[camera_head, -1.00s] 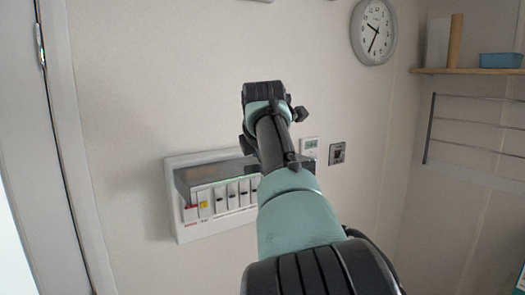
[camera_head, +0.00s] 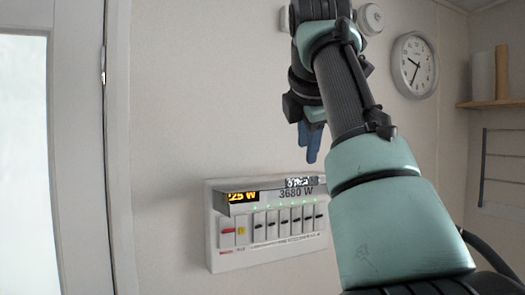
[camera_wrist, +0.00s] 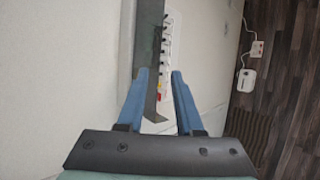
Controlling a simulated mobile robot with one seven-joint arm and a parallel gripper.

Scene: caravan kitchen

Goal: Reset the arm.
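My gripper (camera_head: 311,143) hangs with its blue fingers pointing down, just above the white breaker panel on the wall. In the wrist view, my gripper (camera_wrist: 158,77) has its two fingers apart, with nothing held between them. The breaker panel (camera_head: 217,258) has a row of switches with green lights, a red switch at the left and a raised grey cover. An orange reading and "3680 W" show at its top. In the wrist view the panel's switches (camera_wrist: 166,45) lie beyond the fingertips. I cannot tell the exact gap between fingers and cover.
A wall clock (camera_head: 415,66) and a wooden shelf (camera_head: 497,103) are at the right, with a wire rack (camera_head: 503,170) below. A door frame (camera_head: 118,150) stands at the left. The wrist view shows a white box (camera_wrist: 246,80) by the dark wood floor (camera_wrist: 289,70).

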